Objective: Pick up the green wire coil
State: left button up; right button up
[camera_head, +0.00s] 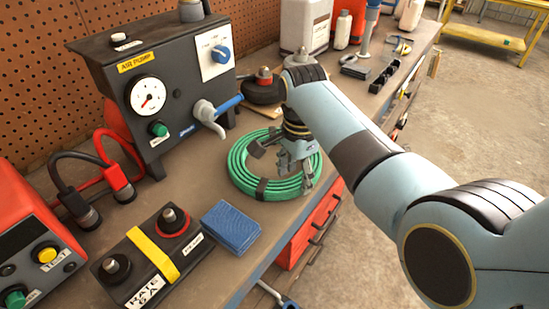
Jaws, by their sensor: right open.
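The green wire coil (240,168) lies flat on the workbench near its front edge, with a dark tie around its near side. My right gripper (282,176) is over the right part of the coil, pointing down with its fingers apart. The gripper hides part of the coil's far right side. I cannot tell whether the fingertips touch the coil. My left gripper is not in view.
An air pump box (168,85) with a gauge and blue-handled valve stands behind the coil. A battery (150,255) and a blue sponge-like block (230,227) lie in front. Bottles and a dark tray (372,80) are further back. Open floor lies right.

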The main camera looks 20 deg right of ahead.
jog(key=shift+s+f, duration=0.1)
jog(key=shift+f, duration=0.9)
jog(key=shift+c, duration=0.4)
jog(key=c, duration=0.5)
grip_shut()
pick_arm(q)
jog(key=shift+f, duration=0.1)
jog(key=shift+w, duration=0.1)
